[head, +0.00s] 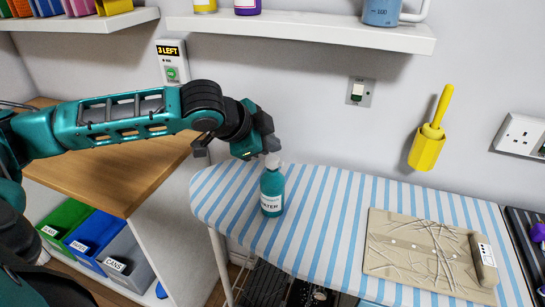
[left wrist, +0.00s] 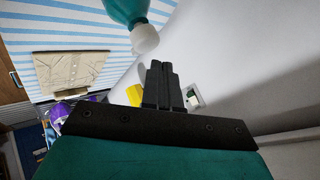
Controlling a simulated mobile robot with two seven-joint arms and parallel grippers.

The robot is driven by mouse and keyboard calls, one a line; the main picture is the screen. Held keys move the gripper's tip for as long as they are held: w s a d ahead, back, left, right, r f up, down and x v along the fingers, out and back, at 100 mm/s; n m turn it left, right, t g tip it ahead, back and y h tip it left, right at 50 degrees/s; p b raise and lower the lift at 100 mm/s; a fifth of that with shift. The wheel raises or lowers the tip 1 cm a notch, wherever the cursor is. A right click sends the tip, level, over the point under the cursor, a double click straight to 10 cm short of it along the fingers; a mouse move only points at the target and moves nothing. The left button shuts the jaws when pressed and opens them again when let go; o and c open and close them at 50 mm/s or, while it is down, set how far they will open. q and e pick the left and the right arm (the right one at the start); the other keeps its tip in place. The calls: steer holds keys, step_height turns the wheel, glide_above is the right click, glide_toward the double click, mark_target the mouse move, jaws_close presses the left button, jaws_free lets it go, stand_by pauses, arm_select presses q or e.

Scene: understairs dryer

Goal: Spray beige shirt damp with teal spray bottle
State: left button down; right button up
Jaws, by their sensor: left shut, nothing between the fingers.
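The teal spray bottle (head: 271,190) stands upright on the blue-striped ironing board, near its left end. Its pale top also shows in the left wrist view (left wrist: 145,38). My left gripper (head: 268,146) is at the height of the bottle's top, just behind and above it in the head view. Its fingers (left wrist: 160,80) are shut with nothing between them, and in the wrist view a small gap separates them from the bottle top. The beige shirt (head: 415,247) lies folded and creased on the board at the right. My right gripper is not in view.
The ironing board (head: 325,205) is bare between bottle and shirt. A white shelf (head: 300,31) hangs above, and a yellow holder (head: 423,150) is on the wall. Green, blue and grey bins (head: 122,262) stand below the wooden counter (head: 125,180) at left.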

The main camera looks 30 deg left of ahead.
mark_target(269, 160)
arm_select(q)
steer(key=shift+f, duration=0.1)
stand_by(0.3)
steer(key=shift+f, duration=0.35)
steer(key=shift+f, duration=0.7)
stand_by(0.6)
steer(key=shift+r, duration=0.1)
steer(key=shift+r+p, duration=1.05)
steer(key=shift+r, duration=2.45)
